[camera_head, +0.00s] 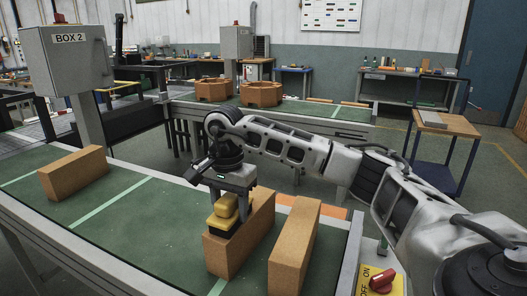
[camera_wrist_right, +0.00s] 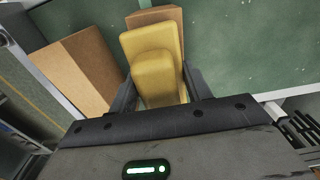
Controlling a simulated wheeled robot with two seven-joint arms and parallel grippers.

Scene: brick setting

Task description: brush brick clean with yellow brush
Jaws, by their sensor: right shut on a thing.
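The yellow brush (camera_head: 226,208) has a dark underside and is in my right gripper (camera_head: 232,192), which is shut on it. The brush is at the near left end of the top of an orange-brown brick (camera_head: 246,240), which stands on edge on the green conveyor. Whether the bristles touch the brick is hidden. In the right wrist view the yellow brush (camera_wrist_right: 155,62) lies between the two dark fingers (camera_wrist_right: 160,95), with part of the brick (camera_wrist_right: 160,14) showing beyond it. My left gripper is not in view.
A second brick (camera_head: 294,248) stands close on the right of the first, near the conveyor's edge. A third brick (camera_head: 74,172) stands at the far left. The green conveyor (camera_head: 140,222) between is clear. A red rotary switch (camera_head: 381,279) is at the lower right.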

